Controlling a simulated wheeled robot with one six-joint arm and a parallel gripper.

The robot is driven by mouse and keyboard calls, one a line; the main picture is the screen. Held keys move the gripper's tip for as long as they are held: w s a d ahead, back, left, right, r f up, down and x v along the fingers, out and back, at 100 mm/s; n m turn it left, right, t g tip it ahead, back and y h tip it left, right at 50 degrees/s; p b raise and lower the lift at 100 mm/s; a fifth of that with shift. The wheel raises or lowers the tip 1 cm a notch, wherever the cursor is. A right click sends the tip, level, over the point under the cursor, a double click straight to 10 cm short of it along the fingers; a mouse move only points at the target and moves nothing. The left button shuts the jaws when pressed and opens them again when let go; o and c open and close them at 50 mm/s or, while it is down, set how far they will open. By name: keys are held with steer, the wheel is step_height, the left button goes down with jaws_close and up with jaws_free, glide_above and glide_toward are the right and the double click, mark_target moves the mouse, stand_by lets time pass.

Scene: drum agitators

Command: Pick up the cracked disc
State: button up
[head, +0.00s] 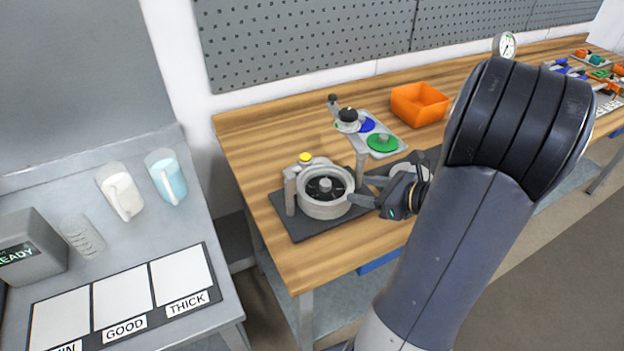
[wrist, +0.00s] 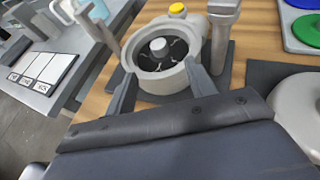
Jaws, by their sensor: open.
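A round grey drum (head: 325,205) stands on a dark base plate near the table's left end. Inside it lies a dark disc (head: 314,189) with a grey knob at its centre; pale lines cross its dark face in the wrist view (wrist: 178,50). I cannot tell for sure whether these lines are cracks. My gripper (head: 361,190) is open and empty at the drum's right side in the head view. In the wrist view my gripper (wrist: 160,70) has its fingertips apart at the drum's near rim, short of the knob.
Posts and a yellow button (head: 305,157) stand close around the drum. Behind are a tray with a green disc (head: 383,143) and a blue disc (head: 366,125), and an orange bin (head: 419,104). A side bench holds jugs and a THIN/GOOD/THICK board (head: 124,298).

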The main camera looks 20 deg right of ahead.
mark_target(330, 185)
steer(key=x, duration=1)
steer(key=shift+a+f+p, duration=0.1)
steer(key=shift+p, duration=0.25)
jaws_close()
